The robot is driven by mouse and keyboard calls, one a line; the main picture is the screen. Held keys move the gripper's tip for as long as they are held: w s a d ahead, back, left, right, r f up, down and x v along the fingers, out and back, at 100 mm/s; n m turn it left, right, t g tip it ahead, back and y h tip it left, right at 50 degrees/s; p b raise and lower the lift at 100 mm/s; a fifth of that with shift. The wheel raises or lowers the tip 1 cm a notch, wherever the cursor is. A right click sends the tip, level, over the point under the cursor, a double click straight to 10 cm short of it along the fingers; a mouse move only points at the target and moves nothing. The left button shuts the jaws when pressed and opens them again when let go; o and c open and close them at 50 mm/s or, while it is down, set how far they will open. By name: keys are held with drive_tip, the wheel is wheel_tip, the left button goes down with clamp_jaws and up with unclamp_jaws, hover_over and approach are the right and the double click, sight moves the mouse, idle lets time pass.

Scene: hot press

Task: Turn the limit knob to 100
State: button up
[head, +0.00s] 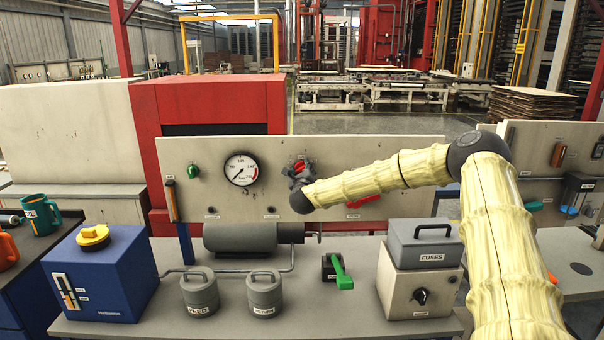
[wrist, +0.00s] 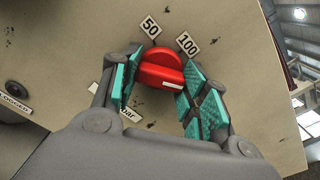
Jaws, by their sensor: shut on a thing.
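The red limit knob (wrist: 158,57) sits on the beige panel between the teal-padded fingers of my gripper (wrist: 161,76) in the wrist view. The fingers close on it from both sides. A "50" label (wrist: 150,27) is just above the knob, and a "100" label (wrist: 187,44) is at its upper right. A pale strip shows on the knob's bar; which label the knob points to is unclear. In the head view, the knob (head: 300,165) is mostly hidden by my gripper (head: 299,174), which is at the panel.
A round gauge (head: 241,169) and a green knob (head: 194,171) are left of the limit knob on the panel (head: 222,202). A red handle (head: 358,200) is to its lower right. A grey cylinder (head: 240,237), two lidded pots and a green lever (head: 340,272) stand below.

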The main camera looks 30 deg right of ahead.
drive_tip(key=shift+f, duration=0.15)
drive_tip(key=n+b, duration=0.7)
drive_tip(key=n, duration=0.4)
drive_tip(key=shift+b, duration=0.4)
drive_tip(key=shift+n, duration=0.3)
drive_tip(key=o, duration=1)
drive_tip(key=shift+s, duration=0.1)
